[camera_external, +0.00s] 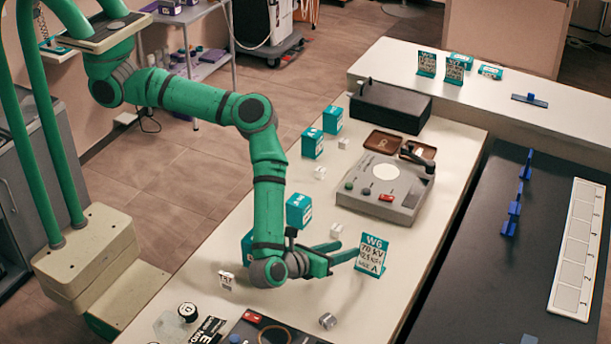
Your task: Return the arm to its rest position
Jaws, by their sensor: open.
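My green arm reaches from the left over the white counter (255,228). My gripper (345,252) is low over the counter, with its two green fingers spread and pointing right. I see nothing between the fingers. A teal box (299,210) stands just behind the wrist, and a small white cube (336,231) is beside the fingers.
A grey device (383,200) with a lever and a black box (390,107) stand farther back. Teal boxes (312,143) line the counter's left edge. A small metal cylinder (327,321) and a dark panel (268,332) are in front. A dark table (470,290) lies to the right.

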